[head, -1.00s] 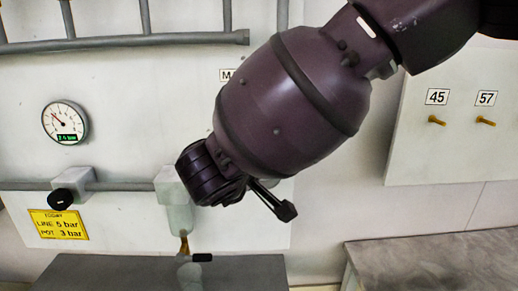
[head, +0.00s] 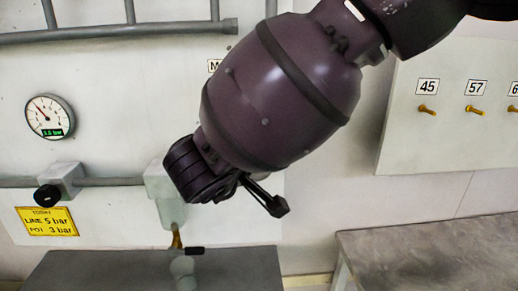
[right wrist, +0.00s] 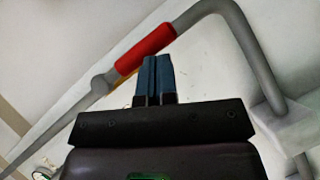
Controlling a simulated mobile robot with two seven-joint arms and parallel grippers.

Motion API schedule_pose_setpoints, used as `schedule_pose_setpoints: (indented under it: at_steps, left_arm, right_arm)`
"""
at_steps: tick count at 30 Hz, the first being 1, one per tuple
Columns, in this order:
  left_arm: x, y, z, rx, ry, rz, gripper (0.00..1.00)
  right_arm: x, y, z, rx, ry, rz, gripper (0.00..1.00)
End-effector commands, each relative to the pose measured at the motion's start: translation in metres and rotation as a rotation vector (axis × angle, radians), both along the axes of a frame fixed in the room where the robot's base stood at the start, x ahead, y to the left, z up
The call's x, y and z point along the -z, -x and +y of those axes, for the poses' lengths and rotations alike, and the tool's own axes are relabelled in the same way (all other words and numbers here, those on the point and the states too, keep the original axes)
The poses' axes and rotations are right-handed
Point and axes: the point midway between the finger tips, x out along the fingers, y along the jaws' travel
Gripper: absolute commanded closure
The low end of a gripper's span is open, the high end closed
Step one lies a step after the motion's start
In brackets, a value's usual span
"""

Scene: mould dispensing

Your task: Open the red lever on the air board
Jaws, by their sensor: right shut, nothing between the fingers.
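In the right wrist view, a red sleeve (right wrist: 145,48) sits on a slanting grey bar, apparently the red lever. My right gripper (right wrist: 153,62) is shut and empty, its blue fingertips just beside the lower edge of the red sleeve. I cannot tell whether they touch it. In the head view my right arm hides the lever and the gripper's fingers in front of the pale air board (head: 120,95). My left gripper is out of view.
On the board are a round gauge (head: 50,117), a black knob (head: 47,195) and a yellow sign (head: 47,221) reading LINE 5 bar, POT 3 bar. A grey bench (head: 130,270) stands below. At right are a panel with numbered pegs (head: 428,109) and another bench (head: 430,250).

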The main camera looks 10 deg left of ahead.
Motion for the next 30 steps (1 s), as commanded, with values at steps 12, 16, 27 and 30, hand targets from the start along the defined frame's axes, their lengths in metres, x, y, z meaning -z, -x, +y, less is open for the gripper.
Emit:
schedule_pose_setpoints:
  at_steps: [12,16,27,30]
  left_arm:
    - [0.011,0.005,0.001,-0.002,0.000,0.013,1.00]
    - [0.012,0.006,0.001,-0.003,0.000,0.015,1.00]
    - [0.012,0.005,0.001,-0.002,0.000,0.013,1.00]
    - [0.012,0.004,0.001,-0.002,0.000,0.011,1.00]
  right_arm:
    - [-0.020,0.069,0.018,-0.004,0.003,-0.003,1.00]
    - [-0.024,0.083,0.022,-0.003,0.001,-0.003,1.00]
    - [-0.027,0.093,0.024,-0.002,0.002,-0.004,1.00]
    - [-0.027,0.093,0.024,-0.002,0.002,-0.004,1.00]
